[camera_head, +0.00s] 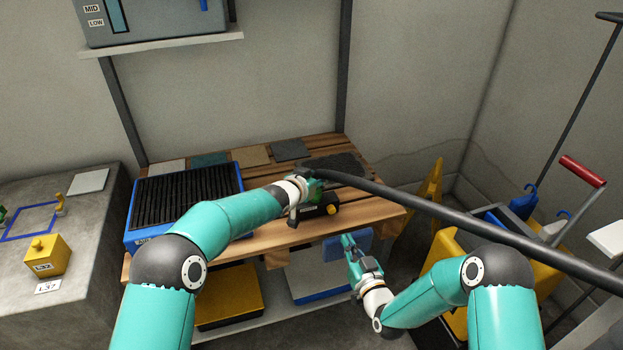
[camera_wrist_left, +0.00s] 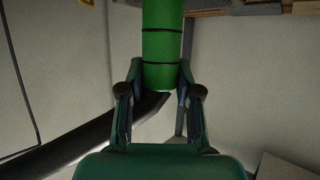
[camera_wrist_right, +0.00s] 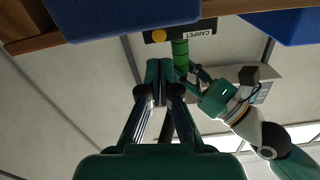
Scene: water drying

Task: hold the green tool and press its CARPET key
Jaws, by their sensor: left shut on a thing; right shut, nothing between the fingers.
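The green tool (camera_wrist_left: 162,45) has a green cylindrical handle with black bands, and my left gripper (camera_head: 305,190) is shut around it above the bench's front edge. The left wrist view shows the fingers on both sides of the handle. A black hose (camera_head: 455,225) runs off to the right. In the right wrist view, the tool's dark head carries a white CARPET label (camera_wrist_right: 197,32) beside a round yellow key (camera_wrist_right: 158,36); this key also shows in the head view (camera_head: 331,209). My right gripper (camera_head: 348,241) is shut and empty, below the key and apart from it.
A blue pad (camera_head: 362,240) is just behind my right gripper at the bench's front. The wooden bench (camera_head: 375,211) holds a black-ribbed blue tray (camera_head: 130,241) and several flat samples. A yellow cart with a red-handled bar (camera_head: 582,171) stands at right.

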